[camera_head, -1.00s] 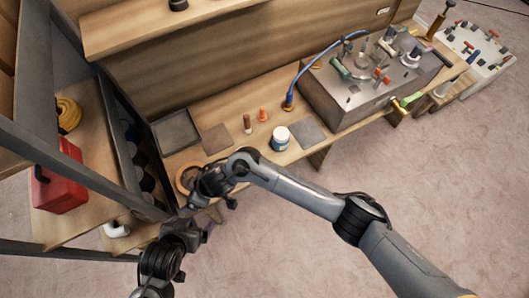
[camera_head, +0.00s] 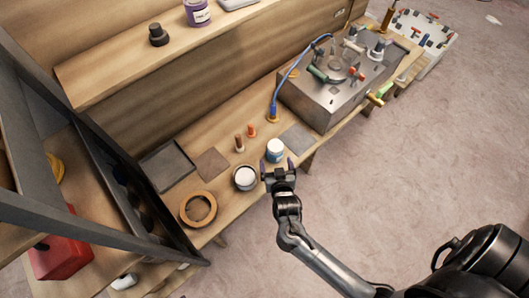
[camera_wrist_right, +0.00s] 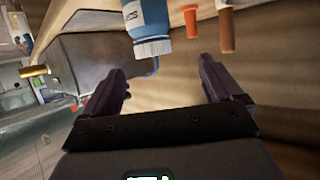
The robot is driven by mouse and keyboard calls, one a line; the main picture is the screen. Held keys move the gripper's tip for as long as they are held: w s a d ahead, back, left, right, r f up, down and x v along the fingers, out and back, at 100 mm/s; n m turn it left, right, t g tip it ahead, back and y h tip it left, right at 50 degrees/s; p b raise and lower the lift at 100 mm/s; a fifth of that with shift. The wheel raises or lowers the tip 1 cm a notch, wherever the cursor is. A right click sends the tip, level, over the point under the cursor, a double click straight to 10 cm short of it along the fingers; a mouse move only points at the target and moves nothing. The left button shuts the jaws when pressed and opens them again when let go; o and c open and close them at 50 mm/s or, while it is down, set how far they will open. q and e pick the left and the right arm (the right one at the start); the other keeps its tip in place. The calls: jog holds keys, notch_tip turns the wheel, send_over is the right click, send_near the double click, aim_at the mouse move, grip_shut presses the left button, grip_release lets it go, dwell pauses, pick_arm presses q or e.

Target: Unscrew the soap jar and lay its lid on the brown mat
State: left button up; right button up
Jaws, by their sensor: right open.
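The soap jar (camera_head: 275,152), blue-bodied with a white lid, stands on the bench. It shows inverted in the right wrist view (camera_wrist_right: 146,18), its ribbed white lid (camera_wrist_right: 154,47) pointing down the picture. The brown mat (camera_head: 211,164) lies flat and bare on the bench, left of the jar. My right gripper (camera_head: 277,166) is open and empty, just in front of the jar; its fingers (camera_wrist_right: 163,80) also show in the right wrist view, apart from the jar. My left gripper is not in view.
A white-topped tin (camera_head: 245,178) stands close left of my right gripper. A wooden ring (camera_head: 198,208), dark tray (camera_head: 167,165), grey mat (camera_head: 297,138) and two small upright pegs (camera_head: 239,143) are nearby. A blue hose (camera_head: 275,92) rises behind; a grey box (camera_head: 325,105) stands right.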

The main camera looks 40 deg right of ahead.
aim_at(275, 145)
jog(key=x, duration=0.4)
jog(key=shift+d+f+b, duration=0.15)
jog(key=shift+d+b, duration=0.25)
jog(key=shift+d, duration=0.15)
jog(key=shift+b+x, duration=0.6)
jog(key=shift+x, duration=2.4)
jog(key=shift+s+d+f, duration=0.1)
jog(key=shift+s+f, duration=0.05)
jog(key=shift+s, duration=0.05)
jog(key=c, duration=1.2)
jog(key=shift+c, duration=0.2)
notch_tip(275, 145, up, 5)
jog(key=shift+f+p, duration=0.2)
jog(key=shift+p, duration=0.45)
jog(key=s+d+r+p, duration=0.1)
jog(key=s+d+r, duration=0.5)
jog(key=s+d, duration=0.2)
jog(key=shift+s+r+p, duration=0.25)
jog(key=shift+p, duration=0.05)
